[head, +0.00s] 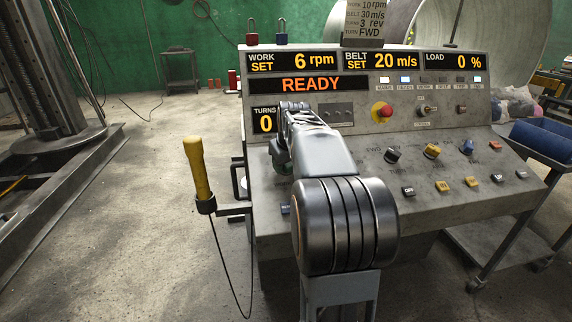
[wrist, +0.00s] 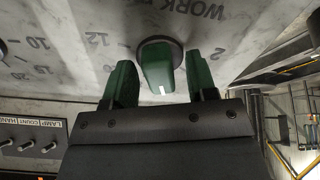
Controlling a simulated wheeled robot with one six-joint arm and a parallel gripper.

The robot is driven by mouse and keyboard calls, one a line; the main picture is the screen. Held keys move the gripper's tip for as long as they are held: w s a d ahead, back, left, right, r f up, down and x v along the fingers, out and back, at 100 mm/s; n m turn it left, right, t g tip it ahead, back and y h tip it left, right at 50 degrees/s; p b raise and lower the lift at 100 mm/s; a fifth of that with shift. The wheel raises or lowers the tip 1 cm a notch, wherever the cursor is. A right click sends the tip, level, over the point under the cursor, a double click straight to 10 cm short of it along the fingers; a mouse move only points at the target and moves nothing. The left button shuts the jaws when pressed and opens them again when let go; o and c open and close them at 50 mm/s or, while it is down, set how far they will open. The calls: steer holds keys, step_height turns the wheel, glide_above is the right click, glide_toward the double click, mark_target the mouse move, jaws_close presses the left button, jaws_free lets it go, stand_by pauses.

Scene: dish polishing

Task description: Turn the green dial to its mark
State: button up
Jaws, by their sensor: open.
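The green dial (wrist: 155,62) shows in the wrist view, on a grey panel with upside-down numbers and the word WORK. A white line marks its end nearest the camera. My gripper (wrist: 160,66) is open, with one green finger on each side of the dial. Gaps show between dial and fingers, wider on the right. In the head view my arm covers most of the dial's area; a bit of green (head: 281,158) shows beside it, dial or finger I cannot tell. The WORK SET display (head: 292,61) reads 6 rpm. A card (head: 364,20) above reads WORK 10 rpm.
The console (head: 440,120) also carries a red emergency button (head: 382,112), a black knob (head: 392,155), a yellow knob (head: 432,151) and a blue knob (head: 467,147). A yellow-handled tool (head: 196,168) stands at its left. Open floor (head: 130,220) lies to the left.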

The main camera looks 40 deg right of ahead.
steer(key=shift+c, duration=0.2)
steer(key=c, duration=0.9)
steer(key=shift+r+m, duration=0.1)
steer(key=shift+m, duration=0.2)
steer(key=shift+m+p, duration=0.8)
steer(key=shift+m, duration=0.3)
steer(key=m+p, duration=0.2)
steer(key=m, duration=0.2)
steer(key=shift+m, duration=0.3)
steer(key=m+p, duration=0.1)
steer(key=m, duration=0.3)
steer(key=shift+h, duration=0.3)
steer(key=shift+m+g+p, duration=0.3)
steer(key=shift+m+p, duration=0.35)
steer(key=shift+m, duration=1.45)
